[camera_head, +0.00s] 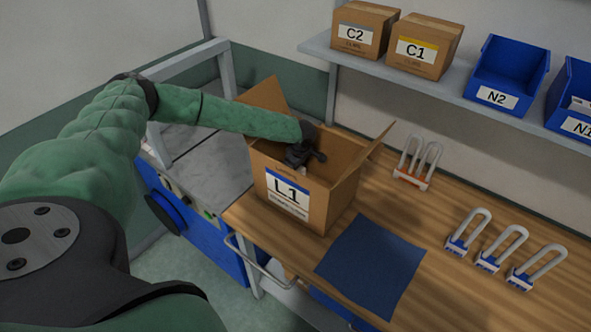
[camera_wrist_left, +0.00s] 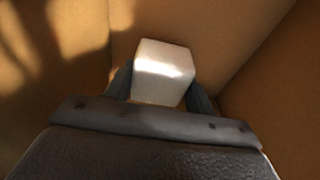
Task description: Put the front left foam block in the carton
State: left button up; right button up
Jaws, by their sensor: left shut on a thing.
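The open carton (camera_head: 333,200) labelled L1 stands on the wooden table with its flaps spread. My left arm reaches over its left side, and my left gripper (camera_head: 306,160) is down inside its opening. In the left wrist view my left gripper (camera_wrist_left: 160,95) is shut on a white foam block (camera_wrist_left: 163,62), with a dark finger on each side of it. Brown carton walls (camera_wrist_left: 255,40) surround the block there. I cannot tell whether the block touches the carton's floor. In the head view the block is mostly hidden by the gripper and carton. My right gripper is not in view.
A dark blue mat (camera_head: 371,265) lies in front of the carton. An orange-based rack of grey loops (camera_head: 417,165) and several blue-based grey loops (camera_head: 502,248) stand to the right. A shelf (camera_head: 400,82) behind holds cartons and blue bins.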

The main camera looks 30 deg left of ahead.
aim_at(298, 170)
pick_arm(q)
jog(key=shift+f, duration=0.4)
jog(key=o, duration=0.9)
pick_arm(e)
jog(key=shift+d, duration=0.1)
pick_arm(q)
jog(key=shift+o, duration=0.2)
jog(key=shift+r, duration=0.15)
jog(key=shift+r, duration=0.35)
jog(key=r+b, duration=0.1)
jog(key=r, duration=0.1)
jog(key=d+r+b, duration=0.1)
jog(key=r, duration=0.2)
jog(key=r+b, duration=0.2)
jog(key=r, duration=0.1)
jog(key=shift+d+r, duration=0.1)
jog(key=shift+d, duration=0.05)
jog(key=shift+s+d+r+b, duration=0.15)
jog(key=shift+r+b, duration=0.15)
jog(key=shift+r, duration=0.7)
jog(key=shift+w+d+r+b, duration=0.1)
jog(key=shift+r+b, duration=0.15)
jog(key=shift+r, duration=0.75)
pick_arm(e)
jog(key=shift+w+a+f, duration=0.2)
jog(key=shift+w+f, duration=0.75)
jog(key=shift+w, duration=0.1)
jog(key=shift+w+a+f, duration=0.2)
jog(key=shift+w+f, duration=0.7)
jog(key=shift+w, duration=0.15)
